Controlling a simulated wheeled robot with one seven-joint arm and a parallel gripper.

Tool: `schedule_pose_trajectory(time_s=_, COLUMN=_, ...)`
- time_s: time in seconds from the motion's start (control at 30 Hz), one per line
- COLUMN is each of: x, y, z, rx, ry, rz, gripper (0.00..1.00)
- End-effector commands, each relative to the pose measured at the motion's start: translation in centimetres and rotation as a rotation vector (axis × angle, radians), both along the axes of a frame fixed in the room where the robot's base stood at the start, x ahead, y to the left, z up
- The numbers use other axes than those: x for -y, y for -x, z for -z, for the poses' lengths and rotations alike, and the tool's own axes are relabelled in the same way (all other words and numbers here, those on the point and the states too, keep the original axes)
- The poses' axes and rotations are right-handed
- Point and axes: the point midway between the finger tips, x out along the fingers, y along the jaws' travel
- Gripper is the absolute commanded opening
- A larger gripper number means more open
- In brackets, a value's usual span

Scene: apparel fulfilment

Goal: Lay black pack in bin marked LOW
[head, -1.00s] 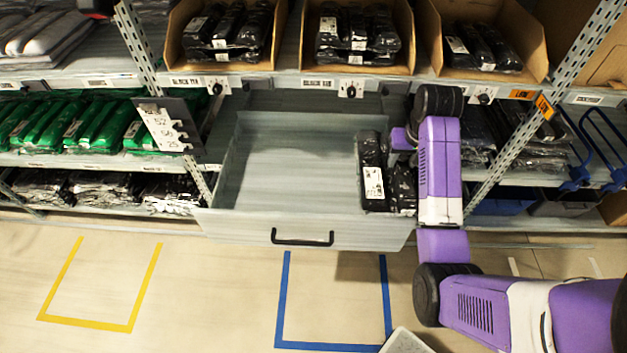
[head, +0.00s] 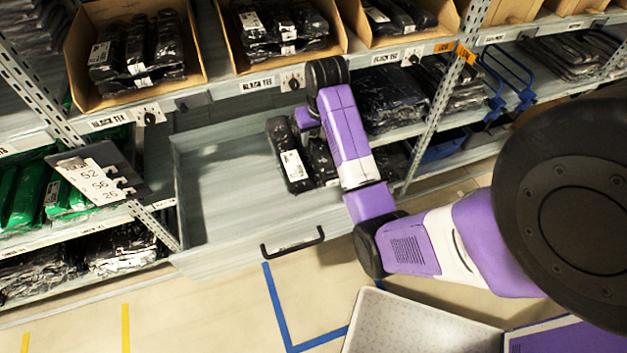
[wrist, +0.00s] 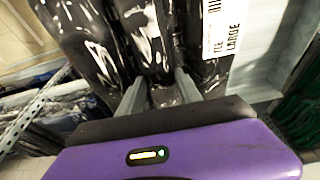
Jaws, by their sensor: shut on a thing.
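Black packs with white labels lie at the right end of an open grey drawer (head: 215,215). One labelled black pack (head: 291,160) shows left of my arm, and another lies beside it, partly behind the arm. My gripper (wrist: 160,92) is shut on a black pack (wrist: 155,45) in the wrist view, its fingers down between shiny black wrapping. A label ending in "LARGE" shows at right there. In the head view my arm hides the fingertips. The rightmost cardboard bin (head: 400,22) has an orange tag (head: 443,47) at its front that seems to read LOW; it holds black packs.
Two more cardboard bins, one at left (head: 135,60) and one in the middle (head: 285,35), hold black packs on the same shelf. A sign card (head: 98,182) juts out at left. A metal upright (head: 440,110) stands right of the drawer. Most of the drawer is empty.

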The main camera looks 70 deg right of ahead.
Motion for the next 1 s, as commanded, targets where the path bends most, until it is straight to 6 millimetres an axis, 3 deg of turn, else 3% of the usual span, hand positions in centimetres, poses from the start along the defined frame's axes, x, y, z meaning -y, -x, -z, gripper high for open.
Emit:
schedule_pose_trajectory(time_s=0.3, x=-0.1, y=0.2, z=7.8, rx=-0.003, ry=-0.004, rz=0.001, gripper=0.00)
schedule_pose_trajectory(time_s=0.5, x=-0.1, y=0.1, z=12.0, rx=-0.002, ry=-0.002, rz=0.001, gripper=0.00)
schedule_pose_trajectory(time_s=1.0, x=-0.1, y=0.0, z=17.3, rx=-0.001, ry=-0.002, rz=0.000, gripper=0.00)
